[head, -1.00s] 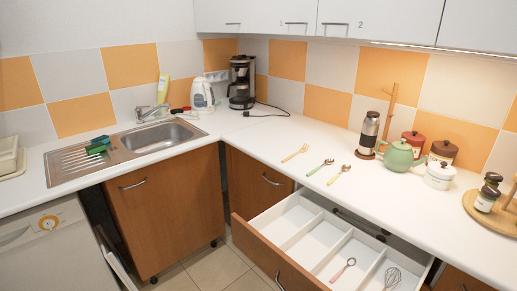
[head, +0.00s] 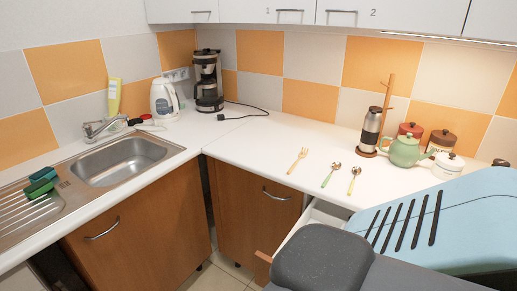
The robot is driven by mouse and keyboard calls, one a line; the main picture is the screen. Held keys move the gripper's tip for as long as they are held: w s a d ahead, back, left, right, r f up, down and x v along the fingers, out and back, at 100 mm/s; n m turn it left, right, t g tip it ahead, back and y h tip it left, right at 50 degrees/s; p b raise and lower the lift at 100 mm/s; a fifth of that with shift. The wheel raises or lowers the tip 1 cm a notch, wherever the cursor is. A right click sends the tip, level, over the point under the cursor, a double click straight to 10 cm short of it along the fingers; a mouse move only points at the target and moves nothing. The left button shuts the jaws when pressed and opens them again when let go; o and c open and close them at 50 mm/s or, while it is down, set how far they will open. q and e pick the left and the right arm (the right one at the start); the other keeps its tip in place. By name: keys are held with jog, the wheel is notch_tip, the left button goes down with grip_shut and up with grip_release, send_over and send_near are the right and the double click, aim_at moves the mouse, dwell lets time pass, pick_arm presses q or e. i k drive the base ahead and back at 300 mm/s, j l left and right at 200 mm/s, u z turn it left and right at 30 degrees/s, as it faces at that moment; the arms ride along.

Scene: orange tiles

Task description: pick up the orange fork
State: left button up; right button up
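The orange fork (head: 298,160) lies on the white worktop (head: 265,145) in the head view, left of two spoons, with its tines pointing to the back. Nothing touches it. A large blue and dark grey part of my own arm fills the lower right of the view. Neither gripper's fingers show. The arm part is in front of the worktop and hides most of the open drawer (head: 312,216).
A green-handled spoon (head: 331,174) and a yellow-handled spoon (head: 354,180) lie right of the fork. The coffee maker (head: 208,80), kettle (head: 164,99) and sink (head: 120,160) are to the left.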

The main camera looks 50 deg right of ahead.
aim_at(302, 156)
jog(key=i+z, duration=0.25)
jog(key=z, duration=0.15)
jog(key=i+j+z, duration=0.1)
jog(key=i+z, duration=0.15)
jog(key=z, duration=0.15)
jog(key=i+j+z, duration=0.15)
jog(key=z, duration=0.2)
jog(key=i+z, duration=0.15)
jog(key=z, duration=0.3)
jog(key=i+j+z, duration=0.1)
jog(key=z, duration=0.3)
jog(key=i+j+z, duration=0.1)
jog(key=z, duration=0.35)
jog(key=i+j+z, duration=0.15)
jog(key=z, duration=0.25)
jog(key=i+j+z, duration=0.1)
jog(key=z, duration=0.35)
jog(key=j+z, duration=0.3)
jog(key=z, duration=0.15)
jog(key=j+z, duration=0.35)
jog(key=i+j+z, duration=0.1)
jog(key=j+z, duration=0.25)
